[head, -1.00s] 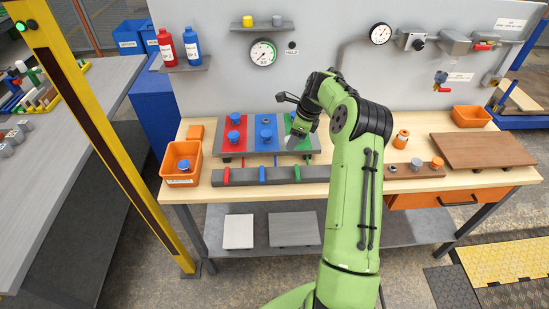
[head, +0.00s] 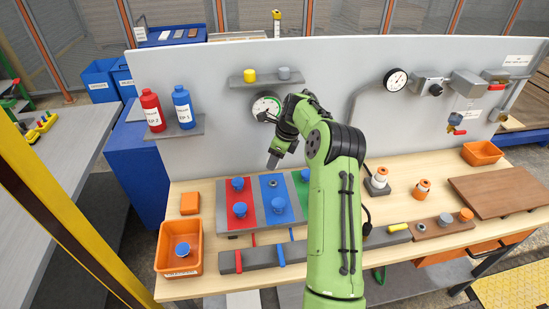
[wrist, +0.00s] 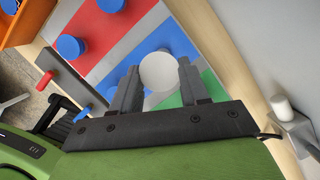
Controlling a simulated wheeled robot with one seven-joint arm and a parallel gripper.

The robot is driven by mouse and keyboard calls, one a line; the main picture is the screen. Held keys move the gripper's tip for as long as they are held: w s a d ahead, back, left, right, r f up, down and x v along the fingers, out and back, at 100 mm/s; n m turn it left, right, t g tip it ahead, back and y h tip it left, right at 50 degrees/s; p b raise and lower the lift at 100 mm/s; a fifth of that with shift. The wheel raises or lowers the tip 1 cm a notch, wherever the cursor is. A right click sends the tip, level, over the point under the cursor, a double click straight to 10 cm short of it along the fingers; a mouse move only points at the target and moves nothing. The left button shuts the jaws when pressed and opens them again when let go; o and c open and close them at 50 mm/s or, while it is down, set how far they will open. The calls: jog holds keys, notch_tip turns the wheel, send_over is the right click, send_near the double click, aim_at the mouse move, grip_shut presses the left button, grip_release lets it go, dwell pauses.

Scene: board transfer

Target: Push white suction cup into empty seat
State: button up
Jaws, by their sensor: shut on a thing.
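My gripper (wrist: 158,88) is shut on a round white suction cup (wrist: 158,71) in the wrist view. In the head view my gripper (head: 275,157) is in the air over the rear of the board; the cup is hard to make out there. The board (head: 257,217) has red, blue and green panels on grey. Blue cups sit on the red panel (head: 238,184) and the front of the blue panel (head: 278,205). A small grey ring (head: 272,184), which looks like an empty seat, is at the rear of the blue panel. My arm hides much of the green panel (head: 301,188).
A grey rail with red and blue levers (head: 281,252) lies before the board. An orange bin (head: 166,262) holding a blue cup is at left. The wall panel (head: 215,95) stands behind.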

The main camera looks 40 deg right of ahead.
jog(key=shift+f+b, duration=1.65)
jog(key=shift+f, duration=1.3)
jog(key=shift+f+b, duration=0.4)
jog(key=shift+f, duration=0.75)
jog(key=o, duration=1.1)
jog(key=shift+o, duration=0.2)
jog(key=p+v, duration=0.1)
jog(key=v, duration=1.4)
jog(key=shift+r+p, duration=0.4)
jog(key=shift+s, duration=0.15)
